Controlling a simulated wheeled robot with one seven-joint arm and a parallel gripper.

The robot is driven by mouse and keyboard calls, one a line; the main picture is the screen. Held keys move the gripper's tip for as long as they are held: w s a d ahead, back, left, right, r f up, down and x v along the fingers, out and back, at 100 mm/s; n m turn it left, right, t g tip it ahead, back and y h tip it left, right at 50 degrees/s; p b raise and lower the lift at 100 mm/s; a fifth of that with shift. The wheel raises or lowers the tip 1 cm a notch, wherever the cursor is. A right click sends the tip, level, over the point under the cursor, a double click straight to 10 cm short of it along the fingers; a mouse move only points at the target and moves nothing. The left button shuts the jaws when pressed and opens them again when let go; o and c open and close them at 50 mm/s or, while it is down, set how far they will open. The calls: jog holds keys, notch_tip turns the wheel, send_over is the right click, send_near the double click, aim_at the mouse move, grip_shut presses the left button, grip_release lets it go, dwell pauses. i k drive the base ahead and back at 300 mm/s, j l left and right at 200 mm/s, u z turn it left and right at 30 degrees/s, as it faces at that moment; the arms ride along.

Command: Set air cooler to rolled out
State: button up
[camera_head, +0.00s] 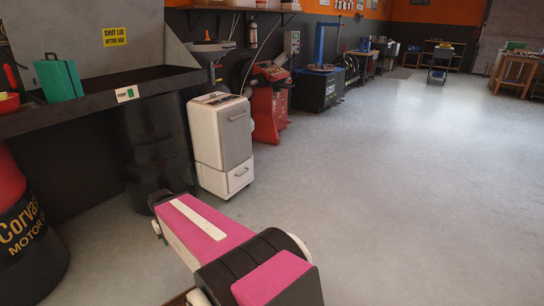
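The air cooler (221,143) appears to be the white upright cabinet left of centre. My gripper's fingers do not show.
A dark bench (60,118) with a green box (60,80) stands at the left, above a black drum (158,150). A red machine (270,103) stands behind the cooler, along the wall. The grey floor (400,180) to the right is wide and clear.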

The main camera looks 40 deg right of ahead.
aim_at(220, 131)
jog(key=z, duration=1.1)
